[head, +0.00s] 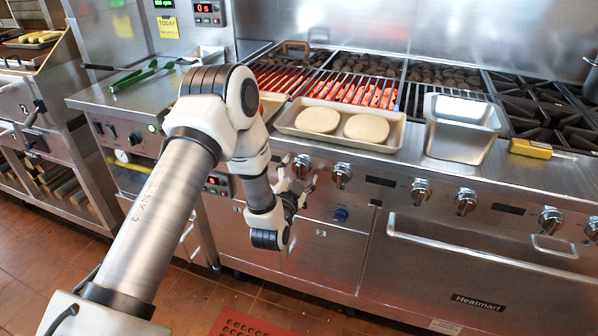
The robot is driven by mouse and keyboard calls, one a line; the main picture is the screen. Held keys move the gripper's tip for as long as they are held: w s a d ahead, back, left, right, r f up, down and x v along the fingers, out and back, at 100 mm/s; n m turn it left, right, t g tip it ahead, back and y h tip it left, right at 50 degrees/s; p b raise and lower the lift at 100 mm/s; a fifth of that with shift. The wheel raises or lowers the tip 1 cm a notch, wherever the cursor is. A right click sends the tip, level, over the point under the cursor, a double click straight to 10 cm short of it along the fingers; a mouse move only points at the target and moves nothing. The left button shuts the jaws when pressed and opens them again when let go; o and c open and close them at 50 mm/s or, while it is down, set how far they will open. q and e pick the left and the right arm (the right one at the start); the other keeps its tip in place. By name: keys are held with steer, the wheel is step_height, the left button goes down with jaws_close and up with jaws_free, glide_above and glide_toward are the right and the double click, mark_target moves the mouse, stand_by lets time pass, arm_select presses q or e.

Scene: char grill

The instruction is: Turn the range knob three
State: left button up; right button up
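A row of round metal range knobs runs along the front panel of the range. From left to right I see a knob (302,165) just above my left gripper, a knob (342,175) right of it, a knob (421,190), a knob (466,202) and more at the right edge. I cannot read which one is number three, and my arm hides part of the panel. My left gripper (298,184) is in front of the panel, below the leftmost visible knob, with its fingers apart and nothing between them. I cannot tell whether it touches the panel. My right gripper is out of view.
A tray (284,130) with two pale round patties (317,120) sits on the front ledge. A metal pan (463,128) and a yellow-handled tool (530,149) are to its right. The left grill grates (350,90) glow orange. An oven handle (480,250) juts out below the knobs.

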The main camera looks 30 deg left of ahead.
arm_select(q)
steer(key=shift+s, duration=0.15)
steer(key=v, duration=0.7)
steer(key=shift+s+f, duration=0.1)
steer(key=shift+s, duration=0.05)
steer(key=s+d+f+m+g+h+p, duration=0.2)
steer(key=s+d+f+g+h+p, duration=0.2)
steer(key=s+d+f+g+p, duration=0.45)
steer(key=s+d+f+n+g, duration=0.1)
steer(key=s+f+n+g, duration=0.2)
steer(key=s, duration=0.8)
steer(key=s+d+f+n+g+h, duration=0.1)
steer(key=s+f+g, duration=0.4)
steer(key=s, duration=0.5)
steer(key=shift+s+d+f+n+g+p, duration=0.35)
steer(key=shift+d+n+g, duration=0.35)
steer(key=shift+n, duration=0.3)
